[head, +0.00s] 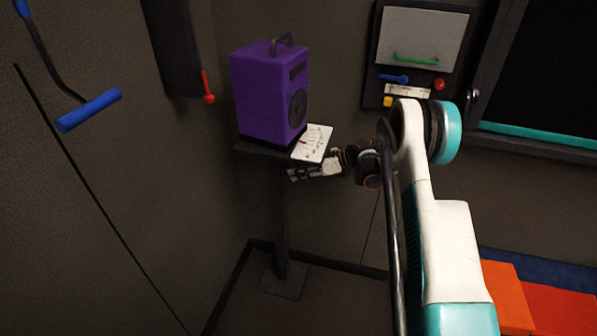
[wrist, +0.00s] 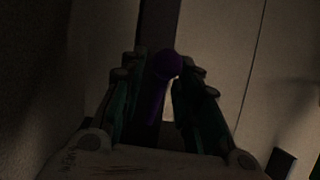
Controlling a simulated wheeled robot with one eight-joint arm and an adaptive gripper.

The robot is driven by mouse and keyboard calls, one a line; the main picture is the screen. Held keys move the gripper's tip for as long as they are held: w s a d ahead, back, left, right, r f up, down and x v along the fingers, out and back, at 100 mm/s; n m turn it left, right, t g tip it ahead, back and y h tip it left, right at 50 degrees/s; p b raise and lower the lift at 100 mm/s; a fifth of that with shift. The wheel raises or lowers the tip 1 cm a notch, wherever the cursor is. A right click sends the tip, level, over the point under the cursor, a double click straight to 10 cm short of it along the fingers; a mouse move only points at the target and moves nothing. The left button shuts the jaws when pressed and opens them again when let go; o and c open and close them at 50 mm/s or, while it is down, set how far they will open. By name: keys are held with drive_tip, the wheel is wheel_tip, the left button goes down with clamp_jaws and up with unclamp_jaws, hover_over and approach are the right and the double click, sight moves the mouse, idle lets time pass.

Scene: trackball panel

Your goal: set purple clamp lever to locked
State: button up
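The purple clamp lever (wrist: 163,68) shows in the wrist view as a dark purple bar with a round knob, near the middle. My gripper (wrist: 158,76) has its two fingers apart, one on each side of the lever. The picture is dark, and I cannot tell whether either finger touches it. In the head view my gripper (head: 302,174) is beside and just below the small stand's top. The lever cannot be made out in the head view, and its locked or unlocked position cannot be read.
A purple speaker (head: 268,95) and a white card (head: 313,143) rest on the dark stand (head: 281,220). A wall panel (head: 378,55) with a green handle is behind my arm. A red lever (head: 207,87) and blue handle (head: 89,110) are at left. Orange blocks (head: 507,295) lie lower right.

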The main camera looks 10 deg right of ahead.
clamp_jaws()
idle(0.3)
drive_tip(key=shift+w+d+n+t+h, duration=0.1)
drive_tip(key=shift+w+n+t+h, duration=0.1)
drive_tip(key=shift+n+t+h, duration=0.15)
drive_tip(key=shift+w+d+r+n+t+h, duration=0.25)
drive_tip(key=shift+w+n+t, duration=0.2)
drive_tip(key=shift+n, duration=0.25)
drive_tip(key=shift+w+d+r+n+t+h, duration=0.25)
drive_tip(key=shift+w+n+t, duration=0.2)
drive_tip(key=shift+n, duration=0.3)
drive_tip(key=shift+w+d+r+n+t+h, duration=0.15)
drive_tip(key=shift+w+d+n+t+h, duration=0.15)
drive_tip(key=shift+n+t, duration=0.35)
